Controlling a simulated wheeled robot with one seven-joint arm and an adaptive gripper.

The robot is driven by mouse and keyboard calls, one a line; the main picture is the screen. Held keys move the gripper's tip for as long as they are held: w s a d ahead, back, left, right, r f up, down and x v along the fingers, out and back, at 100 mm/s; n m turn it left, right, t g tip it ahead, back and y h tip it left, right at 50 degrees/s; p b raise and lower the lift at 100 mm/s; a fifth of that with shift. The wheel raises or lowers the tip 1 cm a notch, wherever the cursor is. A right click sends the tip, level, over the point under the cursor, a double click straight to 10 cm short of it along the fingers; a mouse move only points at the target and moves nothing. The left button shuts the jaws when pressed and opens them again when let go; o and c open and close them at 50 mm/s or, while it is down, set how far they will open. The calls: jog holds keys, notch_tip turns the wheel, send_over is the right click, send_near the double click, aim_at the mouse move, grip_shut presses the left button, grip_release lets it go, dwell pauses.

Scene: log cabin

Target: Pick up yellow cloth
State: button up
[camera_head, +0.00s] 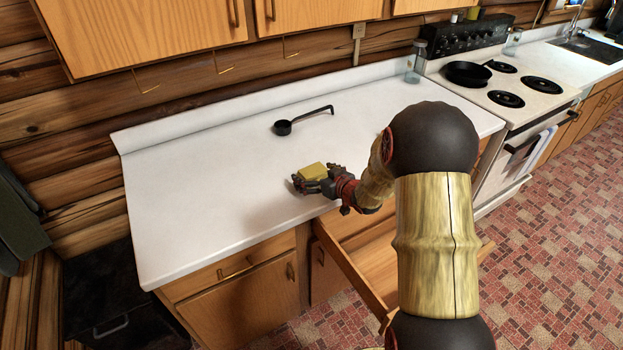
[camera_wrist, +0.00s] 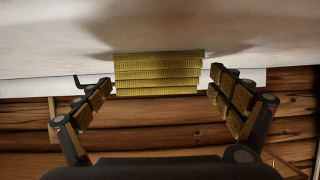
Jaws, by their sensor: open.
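The yellow cloth (camera_head: 313,170) is a folded, layered block on the white countertop, near its front edge. In the wrist view the cloth (camera_wrist: 158,74) shows its stacked edges, centred between the fingertips. My gripper (camera_head: 310,183) is low over the counter right at the cloth and partly hides it. In the wrist view my gripper (camera_wrist: 160,80) is open, with one finger on each side of the cloth and a gap visible on both sides. I cannot tell how far the fingers reach along it.
A black ladle (camera_head: 285,127) lies farther back on the white countertop (camera_head: 200,190). An open drawer (camera_head: 355,275) juts out below the counter. A glass jar (camera_head: 414,70) stands near the stove (camera_head: 500,90), which holds a black pan (camera_head: 466,74). The counter's left side is clear.

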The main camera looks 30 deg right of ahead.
jog(key=shift+w+f, duration=0.15)
jog(key=shift+w, duration=0.35)
jog(key=shift+c, duration=0.9)
jog(key=shift+s, duration=0.1)
jog(key=c, duration=1)
jog(key=shift+c, duration=0.3)
